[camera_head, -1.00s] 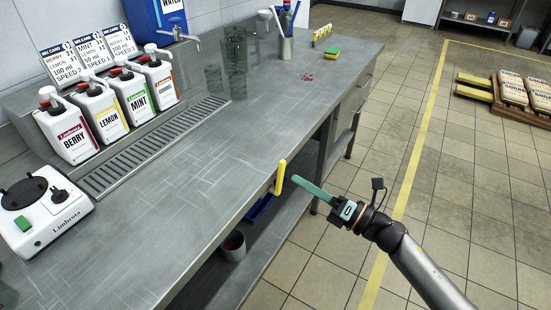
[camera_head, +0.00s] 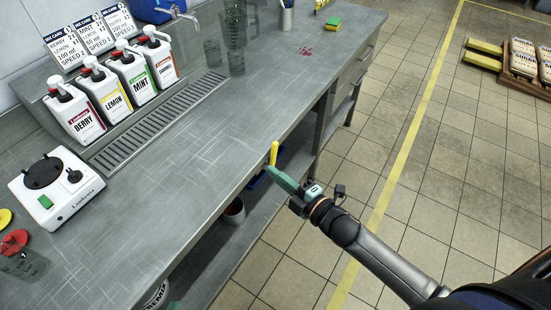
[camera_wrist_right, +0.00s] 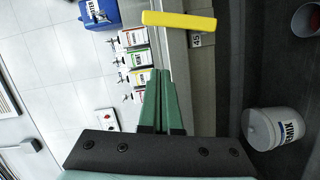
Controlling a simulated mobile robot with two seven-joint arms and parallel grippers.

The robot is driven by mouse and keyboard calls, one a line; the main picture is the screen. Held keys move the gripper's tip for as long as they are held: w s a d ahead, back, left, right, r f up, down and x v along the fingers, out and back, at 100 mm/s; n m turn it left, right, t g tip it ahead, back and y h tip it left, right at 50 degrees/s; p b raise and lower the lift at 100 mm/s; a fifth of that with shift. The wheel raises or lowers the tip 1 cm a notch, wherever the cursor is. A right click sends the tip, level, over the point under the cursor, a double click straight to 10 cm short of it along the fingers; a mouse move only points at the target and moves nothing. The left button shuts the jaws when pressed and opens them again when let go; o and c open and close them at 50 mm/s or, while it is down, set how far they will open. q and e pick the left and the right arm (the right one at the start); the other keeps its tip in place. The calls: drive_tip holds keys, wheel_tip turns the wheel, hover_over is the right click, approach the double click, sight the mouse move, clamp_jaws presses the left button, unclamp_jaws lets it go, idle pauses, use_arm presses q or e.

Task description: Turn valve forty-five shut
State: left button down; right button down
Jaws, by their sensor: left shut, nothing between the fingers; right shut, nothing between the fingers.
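The yellow valve handle (camera_head: 273,153) stands upright at the bench's front edge. It also shows at the top of the right wrist view (camera_wrist_right: 179,20), beside a small tag reading 45 (camera_wrist_right: 197,41). Only a green tip of my left gripper (camera_head: 173,305) shows at the bottom edge of the head view. The valve body is hidden.
The steel bench (camera_head: 215,165) holds several syrup bottles (camera_head: 128,77), a white mixer base (camera_head: 57,188) and clear jugs (camera_head: 235,40).

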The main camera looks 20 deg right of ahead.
sight(273, 163)
drive_tip(key=w, duration=0.4)
drive_tip(key=shift+w+d+f, duration=0.3)
drive_tip(key=shift+f, duration=0.1)
drive_tip(key=shift+w+d+f, duration=0.2)
drive_tip(key=shift+w+d, duration=0.2)
drive_tip(key=shift+d, duration=0.15)
